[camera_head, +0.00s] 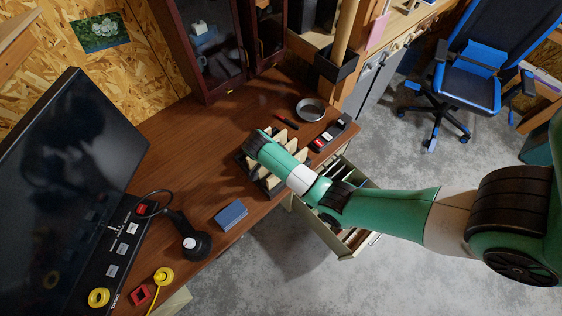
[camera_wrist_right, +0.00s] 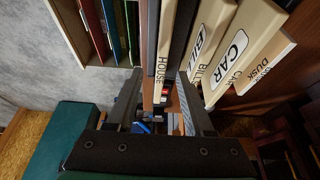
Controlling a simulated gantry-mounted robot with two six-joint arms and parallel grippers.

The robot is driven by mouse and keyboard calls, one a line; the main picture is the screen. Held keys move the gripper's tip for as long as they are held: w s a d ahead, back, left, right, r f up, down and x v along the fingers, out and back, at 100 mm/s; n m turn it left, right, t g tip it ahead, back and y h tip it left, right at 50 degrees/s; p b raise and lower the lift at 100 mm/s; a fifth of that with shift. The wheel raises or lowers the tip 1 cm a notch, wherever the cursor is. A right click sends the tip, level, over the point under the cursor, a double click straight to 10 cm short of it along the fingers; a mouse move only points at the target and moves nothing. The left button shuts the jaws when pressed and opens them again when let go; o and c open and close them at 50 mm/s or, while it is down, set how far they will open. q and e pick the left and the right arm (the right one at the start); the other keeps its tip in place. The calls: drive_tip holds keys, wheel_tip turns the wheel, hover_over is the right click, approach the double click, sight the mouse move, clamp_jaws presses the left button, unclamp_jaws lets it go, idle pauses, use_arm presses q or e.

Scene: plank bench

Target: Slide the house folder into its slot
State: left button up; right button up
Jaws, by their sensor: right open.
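The house folder (camera_wrist_right: 165,62) is cream, with HOUSE on its spine, and shows at the top centre of the right wrist view. It appears to stand between two dark dividers of the rack. My right gripper (camera_wrist_right: 160,88) is open, its fingers on either side of the folder's spine; I cannot tell whether they touch it. Cream folders marked BILL (camera_wrist_right: 205,40) and CAR (camera_wrist_right: 240,45) lean to the right of it. My left gripper is not in view.
An open drawer (camera_head: 303,208) with hanging files is below the desk's front edge; it also shows in the right wrist view (camera_wrist_right: 70,12). A monitor (camera_head: 75,160) stands at left.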

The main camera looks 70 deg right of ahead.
drive_tip(key=b+x, duration=0.3)
drive_tip(key=x, duration=0.6)
drive_tip(key=shift+f, duration=0.15)
clamp_jaws()
drive_tip(key=c, duration=0.8)
unclamp_jaws()
clamp_jaws()
wheel_tip(320, 180, up, 15)
drive_tip(key=p, duration=1.7)
drive_tip(key=shift+p, duration=0.35)
